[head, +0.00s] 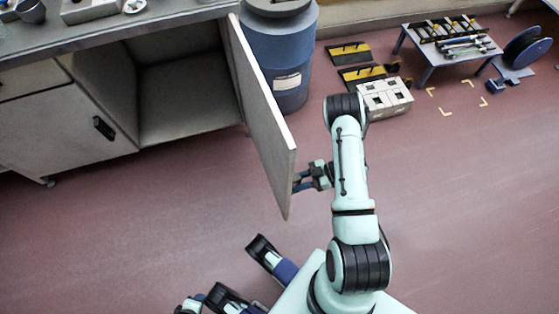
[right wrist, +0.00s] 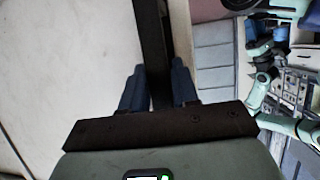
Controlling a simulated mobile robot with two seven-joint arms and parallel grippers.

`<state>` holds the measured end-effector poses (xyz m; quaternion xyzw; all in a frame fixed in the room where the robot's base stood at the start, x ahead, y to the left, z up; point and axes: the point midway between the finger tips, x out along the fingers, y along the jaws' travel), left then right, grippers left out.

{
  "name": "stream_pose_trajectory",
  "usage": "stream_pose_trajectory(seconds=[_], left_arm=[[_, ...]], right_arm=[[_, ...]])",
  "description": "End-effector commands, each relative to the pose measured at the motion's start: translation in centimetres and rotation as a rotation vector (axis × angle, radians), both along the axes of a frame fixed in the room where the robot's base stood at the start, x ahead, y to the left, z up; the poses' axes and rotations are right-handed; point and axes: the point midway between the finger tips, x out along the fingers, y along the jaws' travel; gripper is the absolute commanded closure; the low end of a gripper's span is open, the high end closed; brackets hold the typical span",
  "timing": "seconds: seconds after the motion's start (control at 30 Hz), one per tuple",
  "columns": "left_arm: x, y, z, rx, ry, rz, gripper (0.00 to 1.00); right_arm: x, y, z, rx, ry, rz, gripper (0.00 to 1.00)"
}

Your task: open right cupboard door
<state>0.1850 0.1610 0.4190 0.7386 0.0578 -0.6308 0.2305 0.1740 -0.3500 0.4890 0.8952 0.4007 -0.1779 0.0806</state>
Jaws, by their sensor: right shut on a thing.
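The right cupboard door (head: 262,120) stands swung far out from the cupboard, and the compartment (head: 185,95) behind it is open and looks empty. My right gripper (head: 300,182) is at the door's outer side, near its free edge. In the right wrist view its blue fingers (right wrist: 158,88) are shut on the dark bar handle (right wrist: 150,40), one on each side. The pale door panel (right wrist: 75,70) fills the left of that view. The handle is hidden in the head view. Part of my left gripper (head: 190,304) seems to show at the bottom edge, too cut off to read.
The left cupboard door (head: 65,135) is closed, with a black handle (head: 104,128). A blue drum (head: 285,60) stands just behind the open door. A grey block box (head: 386,98) and a low blue table (head: 450,45) are farther back. The floor (head: 120,235) in front is clear.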

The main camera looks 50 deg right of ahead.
Motion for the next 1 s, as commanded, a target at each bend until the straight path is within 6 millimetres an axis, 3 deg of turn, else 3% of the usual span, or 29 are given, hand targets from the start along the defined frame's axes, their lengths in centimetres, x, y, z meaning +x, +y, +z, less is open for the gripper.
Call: stream_pose_trajectory(seconds=[0.1,0.3,0.73,0.77,0.8,1.0], left_arm=[[0.2,0.1,-0.1,0.002,-0.005,0.003,0.57],[0.3,0.2,-0.2,0.004,-0.008,0.004,0.57],[0.4,0.2,-0.2,0.005,-0.009,0.004,0.57],[0.4,0.2,-0.2,0.005,-0.009,0.004,0.57],[0.4,0.2,-0.2,0.005,-0.009,0.004,0.57],[0.3,0.2,-0.2,0.005,-0.009,0.004,0.57]], right_arm=[[-1.2,-2.0,-0.2,0.000,0.010,-0.006,1.00],[-1.8,-3.7,-0.2,0.003,0.009,-0.008,1.00],[-2.0,-4.0,-0.1,0.004,0.010,-0.007,1.00],[-2.0,-4.0,-0.1,0.004,0.010,-0.007,0.67],[-2.0,-4.0,-0.1,0.004,0.009,-0.007,0.54],[-1.9,-4.0,-0.1,0.003,0.005,-0.007,0.51]])
